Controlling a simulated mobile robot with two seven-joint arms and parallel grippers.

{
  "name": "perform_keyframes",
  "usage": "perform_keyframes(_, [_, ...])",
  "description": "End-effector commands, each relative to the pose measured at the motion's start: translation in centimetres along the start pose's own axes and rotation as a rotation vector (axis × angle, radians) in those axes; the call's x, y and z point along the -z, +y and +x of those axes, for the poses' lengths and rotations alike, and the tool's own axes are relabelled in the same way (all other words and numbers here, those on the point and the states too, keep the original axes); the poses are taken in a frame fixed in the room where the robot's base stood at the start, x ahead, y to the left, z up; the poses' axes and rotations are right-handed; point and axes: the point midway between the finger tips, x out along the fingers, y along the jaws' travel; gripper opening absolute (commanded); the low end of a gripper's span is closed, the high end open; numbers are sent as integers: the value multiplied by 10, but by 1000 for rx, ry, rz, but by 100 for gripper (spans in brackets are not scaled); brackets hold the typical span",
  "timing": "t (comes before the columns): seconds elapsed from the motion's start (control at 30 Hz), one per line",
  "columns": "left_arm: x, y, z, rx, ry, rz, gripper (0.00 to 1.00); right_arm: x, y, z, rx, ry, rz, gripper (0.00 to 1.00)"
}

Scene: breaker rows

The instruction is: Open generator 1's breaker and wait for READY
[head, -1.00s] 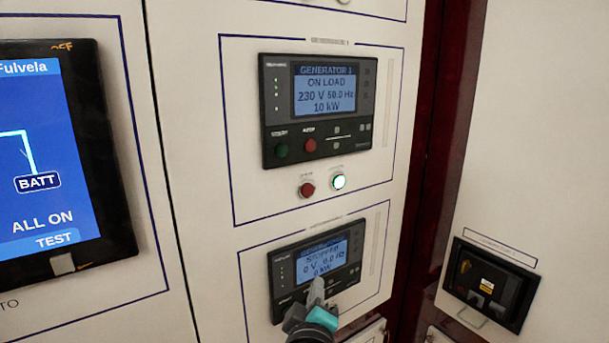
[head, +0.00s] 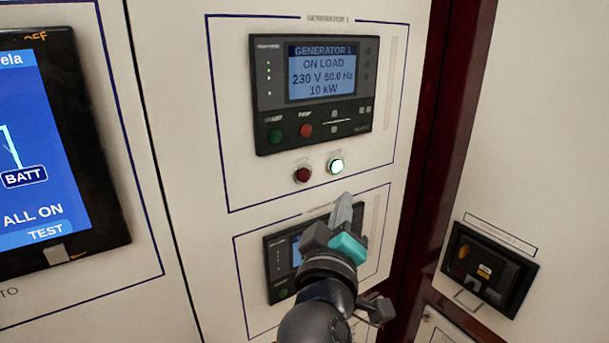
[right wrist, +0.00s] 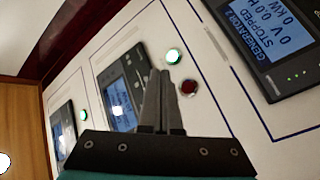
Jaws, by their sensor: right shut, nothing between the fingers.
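The Generator 1 panel (head: 314,92) reads ON LOAD, 230 V, 50.0 Hz, 10 kW in the head view. Below it are a dark red button (head: 302,174) and a bright white-green lit button (head: 336,165); their labels are too small to read. In the right wrist view the lit button (right wrist: 173,55) and red button (right wrist: 189,87) show just beyond the fingertips. My right gripper (head: 346,203) is shut and empty, below the two buttons in the head view. It also shows in the right wrist view (right wrist: 164,80). I see no contact with either button. My left gripper is not in view.
The lower generator panel (head: 279,270) is partly hidden by my right gripper; in the right wrist view its screen (right wrist: 268,35) reads STOPPED. A large blue touchscreen (head: 35,150) is at the left. A black recessed unit (head: 488,268) is on the right wall.

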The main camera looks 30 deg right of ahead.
Motion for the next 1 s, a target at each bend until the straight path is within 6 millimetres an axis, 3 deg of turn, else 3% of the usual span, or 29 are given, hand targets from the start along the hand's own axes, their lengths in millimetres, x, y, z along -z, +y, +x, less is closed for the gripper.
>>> perform_keyframes(0.6, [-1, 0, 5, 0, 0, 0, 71, 38, -38, 52, 0, -1, 1, 0])
perform_keyframes(1.0, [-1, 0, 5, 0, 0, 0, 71, 43, -43, 59, 1, 0, 1, 0])
